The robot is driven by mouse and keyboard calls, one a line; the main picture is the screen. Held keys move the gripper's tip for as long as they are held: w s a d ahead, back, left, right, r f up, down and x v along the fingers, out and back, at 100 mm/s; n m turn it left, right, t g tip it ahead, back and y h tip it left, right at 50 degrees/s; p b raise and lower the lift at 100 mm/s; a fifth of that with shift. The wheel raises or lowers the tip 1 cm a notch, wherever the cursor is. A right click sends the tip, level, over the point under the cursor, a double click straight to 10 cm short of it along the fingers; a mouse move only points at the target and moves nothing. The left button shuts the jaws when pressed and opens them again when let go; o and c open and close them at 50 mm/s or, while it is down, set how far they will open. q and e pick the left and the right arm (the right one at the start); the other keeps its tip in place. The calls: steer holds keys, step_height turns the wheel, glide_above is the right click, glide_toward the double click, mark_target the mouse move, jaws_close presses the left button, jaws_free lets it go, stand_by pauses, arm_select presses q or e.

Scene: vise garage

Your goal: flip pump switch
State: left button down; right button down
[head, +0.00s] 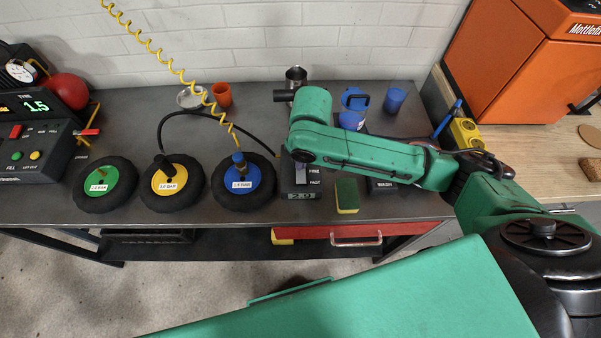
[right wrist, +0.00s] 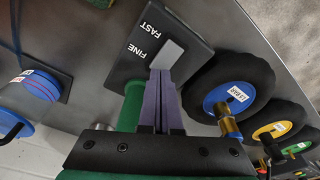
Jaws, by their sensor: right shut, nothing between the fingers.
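A dark switch box (head: 288,188) marked FINE and FAST stands on the bench in the head view, partly covered by my right arm. In the right wrist view the box (right wrist: 190,42) has a light grey switch piece (right wrist: 167,54) beside the lettering. My right gripper (right wrist: 161,78) is shut and empty, its purple fingertips right at the grey piece. I cannot tell whether they touch it. In the head view the right gripper (head: 300,169) points down over the box. My left gripper is not in view.
Three black wheels with green (head: 101,181), yellow (head: 172,180) and blue (head: 239,177) hubs lie left of the box. A yellow coiled hose (head: 175,68) hangs to the blue one. A sponge (head: 347,195) lies right of the box. Cups stand behind.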

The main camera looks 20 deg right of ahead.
steer(key=shift+f, duration=0.6)
step_height(320, 180, up, 7)
steer(key=p, duration=0.9)
steer(key=shift+r, duration=0.15)
steer(key=shift+s, duration=0.1)
stand_by(0.3)
